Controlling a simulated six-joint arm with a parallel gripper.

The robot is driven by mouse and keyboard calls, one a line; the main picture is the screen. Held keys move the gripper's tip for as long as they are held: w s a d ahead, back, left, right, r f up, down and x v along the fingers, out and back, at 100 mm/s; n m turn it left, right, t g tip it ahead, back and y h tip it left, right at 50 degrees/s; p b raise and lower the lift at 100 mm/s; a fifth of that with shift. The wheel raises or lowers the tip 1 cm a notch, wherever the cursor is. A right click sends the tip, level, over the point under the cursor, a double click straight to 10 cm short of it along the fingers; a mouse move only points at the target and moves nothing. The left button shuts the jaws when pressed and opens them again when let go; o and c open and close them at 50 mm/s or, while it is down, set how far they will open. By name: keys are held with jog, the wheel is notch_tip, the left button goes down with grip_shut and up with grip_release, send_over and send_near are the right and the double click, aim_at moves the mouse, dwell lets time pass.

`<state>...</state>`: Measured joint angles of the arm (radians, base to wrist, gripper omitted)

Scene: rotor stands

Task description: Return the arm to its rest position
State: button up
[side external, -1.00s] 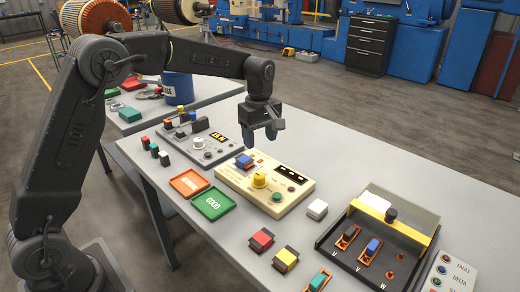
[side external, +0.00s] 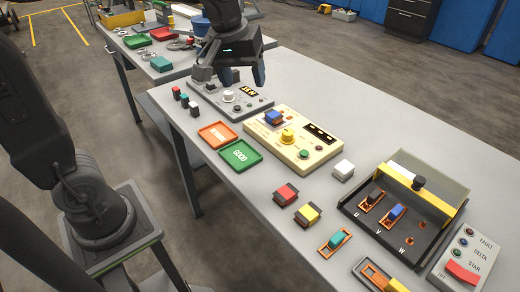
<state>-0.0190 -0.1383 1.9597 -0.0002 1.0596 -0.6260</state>
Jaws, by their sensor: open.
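My gripper (side external: 232,74) is in the upper middle of the side external view. Its jaws are spread and nothing shows between them. It hangs above the back of the table, over or near the grey instrument (side external: 225,98) with a white knob; the exact height is hard to tell. A cream tester (side external: 290,150) with a yellow knob stands to its lower right, apart from the gripper. A blue block (side external: 273,117) sits on the cream tester. My upper arm leaves the picture at the top.
An orange tray (side external: 217,135) and a green tray (side external: 239,156) lie left of the tester. Several coloured blocks, a white block (side external: 343,169), an open terminal box (side external: 405,215) and a switch panel (side external: 465,258) occupy the front right. A second table (side external: 150,62) stands behind.

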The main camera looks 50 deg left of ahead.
jog(key=s+f+m+t, duration=0.2)
jog(key=s+m, duration=0.5)
jog(key=s, duration=0.7)
jog(key=shift+s+d+f+t, duration=0.15)
jog(key=shift+d+f+t, duration=0.2)
jog(key=shift+f, duration=0.2)
